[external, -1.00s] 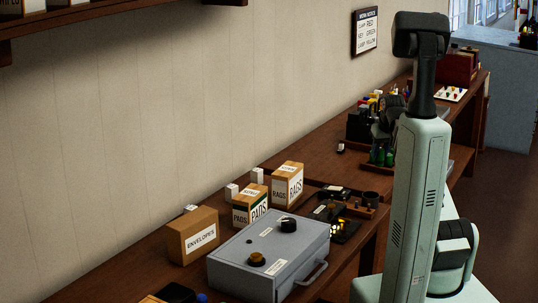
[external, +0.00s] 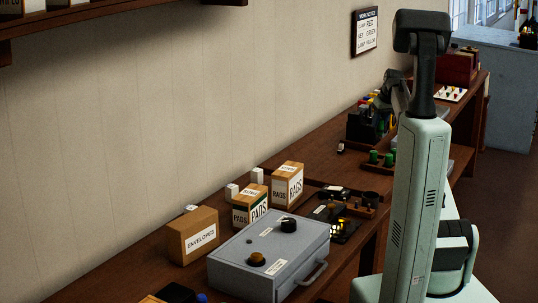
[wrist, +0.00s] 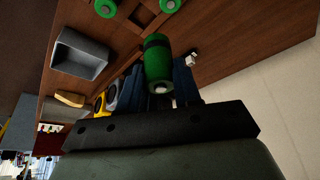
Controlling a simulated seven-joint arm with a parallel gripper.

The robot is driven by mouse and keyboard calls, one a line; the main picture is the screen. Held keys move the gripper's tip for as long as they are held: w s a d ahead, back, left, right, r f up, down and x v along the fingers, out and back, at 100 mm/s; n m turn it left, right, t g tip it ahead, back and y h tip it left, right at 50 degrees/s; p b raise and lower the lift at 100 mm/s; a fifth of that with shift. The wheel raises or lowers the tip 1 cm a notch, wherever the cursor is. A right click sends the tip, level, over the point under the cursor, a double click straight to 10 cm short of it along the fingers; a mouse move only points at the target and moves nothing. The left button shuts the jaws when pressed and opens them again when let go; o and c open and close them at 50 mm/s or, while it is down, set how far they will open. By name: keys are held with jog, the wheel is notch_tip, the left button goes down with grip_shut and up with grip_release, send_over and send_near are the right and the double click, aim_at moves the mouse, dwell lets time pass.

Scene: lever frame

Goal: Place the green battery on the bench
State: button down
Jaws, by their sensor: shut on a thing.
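A green battery (wrist: 158,65) with a dark band is held between the blue fingers of my gripper (wrist: 160,72) in the wrist view. My gripper is shut on it, and the battery is clear of the tray. Two other green batteries stand in a wooden tray, one at the left (wrist: 105,8) and one at the right (wrist: 170,5) of the top edge. They also show in the external view, left (external: 374,156) and right (external: 389,159). There the fingers and held battery are hidden behind my arm. The bench (external: 335,168) is brown wood.
A grey bin (wrist: 80,55) lies beside the wooden tray in the wrist view. A black holder with coloured items (external: 367,122) stands behind the tray. A grey box with knobs (external: 270,255) and several cartons (external: 287,184) occupy the near bench. Bare bench lies between the cartons and the holder.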

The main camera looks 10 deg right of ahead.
aim_at(381, 128)
jog(key=w+d, duration=0.2)
jog(key=w, duration=0.2)
jog(key=shift+s+d+f, duration=0.1)
jog(key=shift+f, duration=3)
jog(key=shift+s+f, duration=0.1)
jog(key=shift+f, duration=2.95)
jog(key=shift+f, duration=0.3)
jog(key=c, duration=0.7)
grip_release()
jog(key=v, duration=1.3)
jog(key=shift+s+d+r, duration=0.1)
jog(key=shift+s+r, duration=0.05)
jog(key=shift+r, duration=0.2)
